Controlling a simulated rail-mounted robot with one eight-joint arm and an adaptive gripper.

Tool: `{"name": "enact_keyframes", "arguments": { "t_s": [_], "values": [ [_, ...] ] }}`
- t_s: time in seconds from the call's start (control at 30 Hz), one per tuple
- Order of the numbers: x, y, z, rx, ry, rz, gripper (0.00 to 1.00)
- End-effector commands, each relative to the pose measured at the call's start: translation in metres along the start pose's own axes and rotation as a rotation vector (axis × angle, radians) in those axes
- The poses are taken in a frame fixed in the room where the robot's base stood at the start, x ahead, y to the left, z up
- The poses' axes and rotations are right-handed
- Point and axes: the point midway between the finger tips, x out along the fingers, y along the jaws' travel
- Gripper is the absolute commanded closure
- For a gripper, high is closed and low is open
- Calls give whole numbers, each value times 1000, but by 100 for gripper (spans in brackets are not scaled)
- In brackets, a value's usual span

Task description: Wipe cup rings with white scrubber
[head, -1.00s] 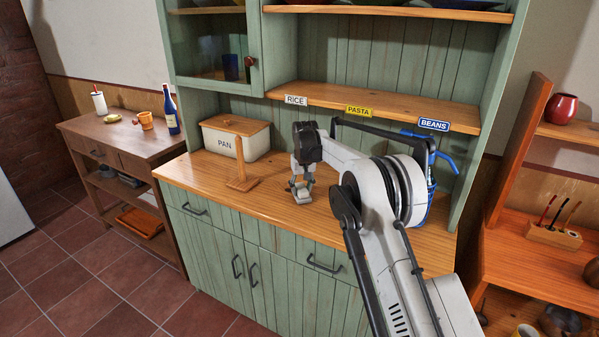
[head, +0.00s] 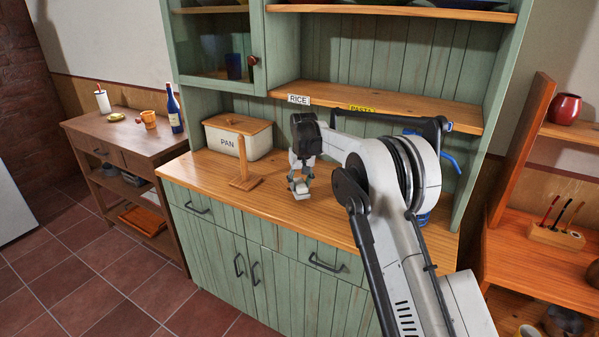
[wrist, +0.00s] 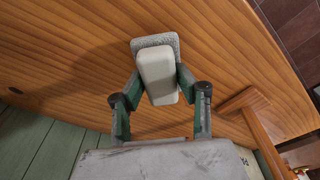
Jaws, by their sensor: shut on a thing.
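My gripper (head: 299,182) is over the wooden counter of the green hutch, pointing down. In the wrist view my gripper (wrist: 158,85) is shut on the white scrubber (wrist: 158,78), one finger on each side. The scrubber has a pale block handle and a grey, rough pad. In the head view the white scrubber (head: 301,195) shows small under the fingers, at or just above the counter top (head: 333,208). I cannot tell whether the pad touches the wood. No cup rings can be made out in either view.
A wooden upright holder (head: 244,172) stands left of my gripper, with the PAN box (head: 238,138) behind it. A blue rack (head: 448,158) stands at the right, partly hidden by my arm. The shelf (head: 375,105) overhangs the back. The counter's front middle is clear.

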Motion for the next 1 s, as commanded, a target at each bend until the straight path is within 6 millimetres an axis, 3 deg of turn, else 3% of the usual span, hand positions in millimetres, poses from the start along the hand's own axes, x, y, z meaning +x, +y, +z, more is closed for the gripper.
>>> {"name": "enact_keyframes", "arguments": {
  "t_s": [0.5, 1.0],
  "values": [
    [-44, 5, -7, 5, 0, 1, 97],
    [-46, 5, -7, 5, 0, 1, 97]
  ]
}}
